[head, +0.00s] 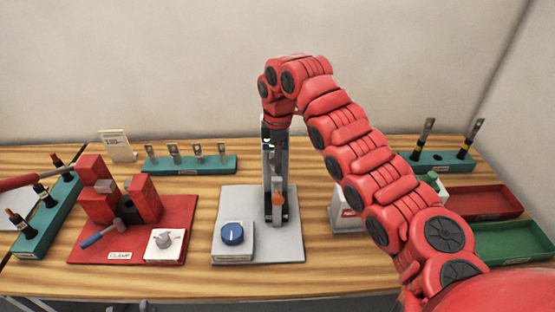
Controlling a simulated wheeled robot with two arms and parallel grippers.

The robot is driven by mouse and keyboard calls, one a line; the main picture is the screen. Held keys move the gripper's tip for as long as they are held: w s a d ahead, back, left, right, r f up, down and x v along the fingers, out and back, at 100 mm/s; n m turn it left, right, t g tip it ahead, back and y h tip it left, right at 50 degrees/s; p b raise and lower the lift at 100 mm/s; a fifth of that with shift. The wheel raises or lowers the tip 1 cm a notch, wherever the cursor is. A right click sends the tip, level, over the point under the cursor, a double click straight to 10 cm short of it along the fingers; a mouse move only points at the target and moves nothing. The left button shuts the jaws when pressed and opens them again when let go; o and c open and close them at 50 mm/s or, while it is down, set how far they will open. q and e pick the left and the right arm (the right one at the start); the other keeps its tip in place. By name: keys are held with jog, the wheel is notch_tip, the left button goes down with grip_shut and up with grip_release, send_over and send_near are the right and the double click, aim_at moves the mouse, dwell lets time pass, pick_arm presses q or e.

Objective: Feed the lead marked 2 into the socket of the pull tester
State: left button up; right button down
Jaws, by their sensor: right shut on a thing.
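The pull tester stands in the middle of the table: a grey base plate (288,240), a blue knob (232,233) on a white box, and an upright grey column (281,160) with an orange part (278,201) low on its front. My right gripper (275,128) points down at the top of the column, under my red arm. It is shut on what seems to be a lead, mostly hidden. I cannot read a mark on it, and the socket is not clear to see. My left gripper is not in view.
Left of the tester is a red clamp station (185,215) with a blue-handled tool (103,232). Teal racks with leads stand at far left (45,225) and back right (440,165); another teal rack (215,166) holds metal lugs. Red (485,203) and green (510,243) trays lie right.

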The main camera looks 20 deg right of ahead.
jog(key=shift+r+p, duration=1.15)
jog(key=shift+r, duration=0.8)
jog(key=shift+b, duration=0.45)
dwell(0.5)
jog(key=shift+f+b, duration=1.7)
jog(key=shift+f, duration=0.35)
jog(key=c, duration=0.6)
grip_release()
jog(key=shift+r, duration=0.15)
